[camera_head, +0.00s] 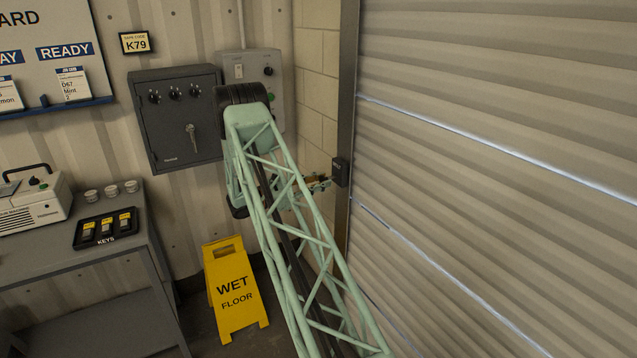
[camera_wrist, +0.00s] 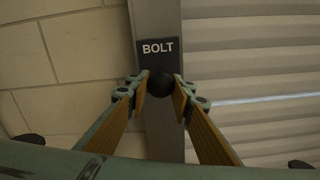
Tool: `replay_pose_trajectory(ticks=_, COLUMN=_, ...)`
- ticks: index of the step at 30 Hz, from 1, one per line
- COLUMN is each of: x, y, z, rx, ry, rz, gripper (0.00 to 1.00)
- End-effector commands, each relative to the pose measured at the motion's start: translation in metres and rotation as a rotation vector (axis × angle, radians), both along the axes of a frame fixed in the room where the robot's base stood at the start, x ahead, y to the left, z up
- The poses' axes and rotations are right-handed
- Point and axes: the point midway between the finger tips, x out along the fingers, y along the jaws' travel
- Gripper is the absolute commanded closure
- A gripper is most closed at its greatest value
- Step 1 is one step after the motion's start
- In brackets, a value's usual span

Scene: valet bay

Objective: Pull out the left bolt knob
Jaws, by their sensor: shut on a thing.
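The bolt knob (camera_wrist: 160,85) is a dark round ball below a black plate marked BOLT (camera_wrist: 158,47), on the grey door post. My gripper (camera_wrist: 160,88) is shut on the knob in the wrist view, with one finger at each side of it. In the head view my gripper (camera_head: 322,182) reaches right toward the black bolt housing (camera_head: 341,172) on the post at the left edge of the shutter. The knob is too small to make out there. How far out the knob stands cannot be told.
The ribbed shutter (camera_head: 500,150) fills the right side. A grey safe (camera_head: 180,135) and a control box (camera_head: 270,70) hang on the wall. A yellow wet-floor sign (camera_head: 232,290) stands below my arm. A bench (camera_head: 75,250) with a key tray (camera_head: 106,228) is at left.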

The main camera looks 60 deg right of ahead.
Motion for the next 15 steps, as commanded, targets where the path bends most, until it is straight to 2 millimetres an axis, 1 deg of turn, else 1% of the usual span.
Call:
replay_pose_trajectory(ticks=4, x=0.0010, y=0.0030, z=-0.0017, rx=0.002, ry=0.002, rz=0.001, gripper=0.98)
replay_pose_trajectory(ticks=5, x=0.0011, y=0.0030, z=-0.0018, rx=0.002, ry=0.002, rz=0.001, gripper=0.76)
replay_pose_trajectory(ticks=9, x=0.0012, y=0.0028, z=-0.0015, rx=0.002, ry=0.001, rz=0.001, gripper=0.64)
replay_pose_trajectory(ticks=15, x=0.0009, y=0.0020, z=-0.0010, rx=0.002, ry=0.001, rz=0.001, gripper=0.64)
